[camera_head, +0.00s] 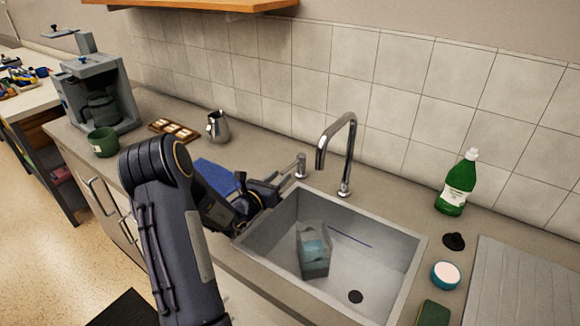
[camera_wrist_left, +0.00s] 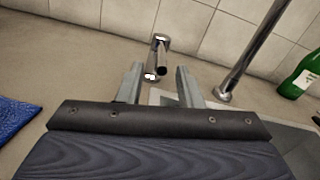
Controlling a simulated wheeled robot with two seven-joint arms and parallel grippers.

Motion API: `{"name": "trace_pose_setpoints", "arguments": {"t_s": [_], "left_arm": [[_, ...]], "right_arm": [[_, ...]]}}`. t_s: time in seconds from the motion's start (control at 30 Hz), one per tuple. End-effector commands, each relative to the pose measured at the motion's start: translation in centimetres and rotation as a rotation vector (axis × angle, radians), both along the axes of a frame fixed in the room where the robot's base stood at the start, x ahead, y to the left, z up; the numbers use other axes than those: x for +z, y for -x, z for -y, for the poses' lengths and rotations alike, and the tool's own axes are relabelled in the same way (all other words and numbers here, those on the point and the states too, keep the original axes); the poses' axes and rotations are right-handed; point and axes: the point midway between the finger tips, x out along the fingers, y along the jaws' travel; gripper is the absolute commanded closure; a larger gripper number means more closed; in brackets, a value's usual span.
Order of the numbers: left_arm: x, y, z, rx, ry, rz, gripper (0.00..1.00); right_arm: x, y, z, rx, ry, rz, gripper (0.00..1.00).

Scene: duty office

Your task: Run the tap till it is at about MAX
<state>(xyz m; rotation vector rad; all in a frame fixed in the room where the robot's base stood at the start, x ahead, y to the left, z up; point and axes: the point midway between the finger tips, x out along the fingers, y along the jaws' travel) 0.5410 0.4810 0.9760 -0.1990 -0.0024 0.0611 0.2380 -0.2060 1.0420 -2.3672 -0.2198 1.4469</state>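The tap's curved chrome spout (camera_head: 339,130) stands behind the sink. Its separate lever handle (camera_head: 299,166) is to the left of the spout; it also shows in the left wrist view (camera_wrist_left: 158,58). A clear grey container (camera_head: 312,250) stands in the sink, with bluish water visible partway up; I cannot read a MAX mark. No stream from the spout is discernible. My left gripper (camera_head: 275,188) is at the sink's back left corner, close to the handle. In the left wrist view its two fingers (camera_wrist_left: 158,88) are apart, with the handle beyond and between them. My right gripper is out of view.
The steel sink (camera_head: 400,285) has a drain at its floor. A green soap bottle (camera_head: 457,183), a black stopper (camera_head: 453,241) and a round tub (camera_head: 445,275) stand right of it. A blue cloth (camera_head: 215,175), steel jug (camera_head: 218,126), green mug (camera_head: 103,142) and coffee machine (camera_head: 85,70) are left.

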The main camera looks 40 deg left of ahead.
Motion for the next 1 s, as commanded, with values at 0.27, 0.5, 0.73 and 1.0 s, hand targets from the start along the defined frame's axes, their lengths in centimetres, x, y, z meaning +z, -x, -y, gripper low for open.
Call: {"name": "trace_pose_setpoints", "arguments": {"t_s": [0.27,0.5,0.73,1.0], "left_arm": [[0.2,-4.5,-0.1,-0.003,-0.002,0.000,0.67],[0.1,-6.0,-0.2,-0.003,-0.002,0.000,0.67],[0.1,-6.0,-0.2,-0.003,-0.003,-0.001,0.69],[0.1,-6.0,-0.2,-0.003,-0.003,-0.001,1.00]], "right_arm": [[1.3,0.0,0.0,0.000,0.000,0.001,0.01],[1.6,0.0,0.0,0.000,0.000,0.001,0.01],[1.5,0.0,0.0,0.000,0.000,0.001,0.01],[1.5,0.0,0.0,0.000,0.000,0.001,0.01]]}}
